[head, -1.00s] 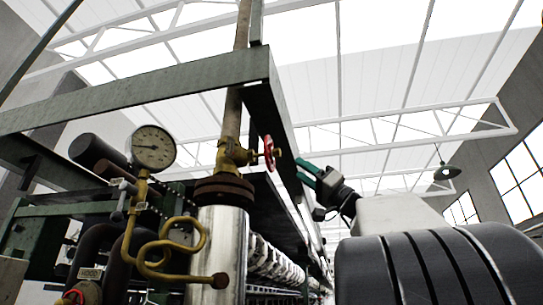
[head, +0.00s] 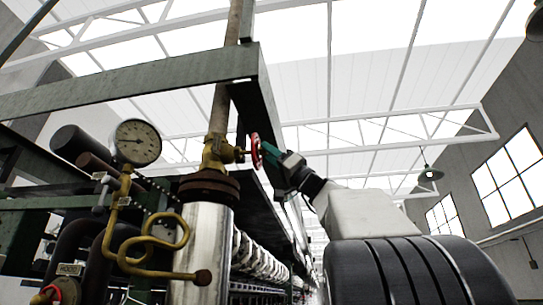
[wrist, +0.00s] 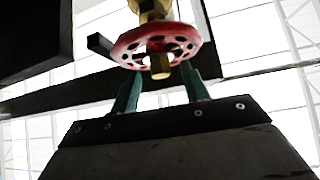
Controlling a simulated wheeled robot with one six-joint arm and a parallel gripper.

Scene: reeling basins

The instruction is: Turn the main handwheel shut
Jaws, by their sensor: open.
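The red main handwheel (head: 256,151) sits on the right side of a brass valve (head: 219,152) on the vertical pipe, seen nearly edge-on in the head view. In the wrist view the handwheel (wrist: 157,45) shows as a red rim with holes and a brass stem end at its centre. My gripper (head: 271,155) is at the wheel from the right. In the wrist view its two green fingers (wrist: 158,88) stand apart, their tips close to the near side of the rim. I cannot tell whether they touch it.
A dark green steel beam (head: 130,92) runs just above and behind the valve. A pressure gauge (head: 137,143) and coiled brass tube (head: 155,243) are at the left. A shiny metal cylinder (head: 200,255) stands below the valve. Open air lies to the right.

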